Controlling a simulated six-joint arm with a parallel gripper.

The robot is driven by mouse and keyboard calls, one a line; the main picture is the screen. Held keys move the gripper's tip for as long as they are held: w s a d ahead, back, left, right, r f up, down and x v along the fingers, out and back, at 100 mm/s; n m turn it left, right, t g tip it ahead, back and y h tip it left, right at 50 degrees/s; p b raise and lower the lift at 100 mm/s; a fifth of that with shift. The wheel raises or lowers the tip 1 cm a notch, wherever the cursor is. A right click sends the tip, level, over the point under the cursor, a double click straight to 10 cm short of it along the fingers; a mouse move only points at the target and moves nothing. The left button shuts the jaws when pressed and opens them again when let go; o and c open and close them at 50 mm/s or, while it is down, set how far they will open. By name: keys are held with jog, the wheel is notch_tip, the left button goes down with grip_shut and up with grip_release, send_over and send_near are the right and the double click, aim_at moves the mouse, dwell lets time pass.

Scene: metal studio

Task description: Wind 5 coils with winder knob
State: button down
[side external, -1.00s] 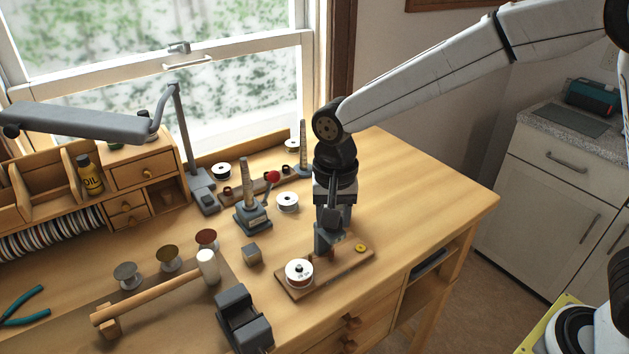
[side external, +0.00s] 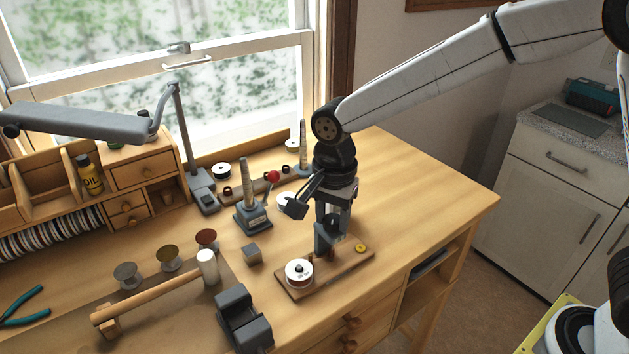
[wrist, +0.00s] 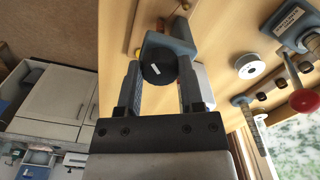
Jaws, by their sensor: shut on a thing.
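The winder is a wooden board (side external: 338,268) on the bench. A white-rimmed spool (side external: 299,273) with a dark centre sits on its left end, and a small yellow round piece (side external: 361,248) is on its right end. My gripper (side external: 327,246) points down over the board's middle. In the wrist view my gripper (wrist: 164,50) is shut on a dark round knob (wrist: 157,68) with a white mark, the knob lying between the two fingers. In the side view my fingers mostly hide the knob. The coils on the spool are too small to count.
A mallet (side external: 150,298) and a dark grey block-like device (side external: 243,318) lie left of the winder. A small cube (side external: 252,254), a grey post with a red-balled lever (side external: 252,210) and another white spool (wrist: 250,66) stand behind. The bench right of the board is clear.

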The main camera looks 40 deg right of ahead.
aim_at(338, 218)
jog(key=shift+c, duration=1.1)
grip_release()
jog(key=shift+r, duration=0.1)
jog(key=shift+r, duration=3.9)
jog(key=shift+s+d+f+n, duration=0.1)
jog(key=shift+d+f+n, duration=0.2)
jog(key=shift+d+f, duration=0.15)
jog(key=s+d+f+n+t, duration=0.2)
jog(key=s+d+f+n, duration=0.9)
jog(key=d, duration=0.4)
jog(key=shift+s+d+f+n+t, duration=0.15)
jog(key=shift+s+f+n+t, duration=0.15)
jog(key=shift+n, duration=0.2)
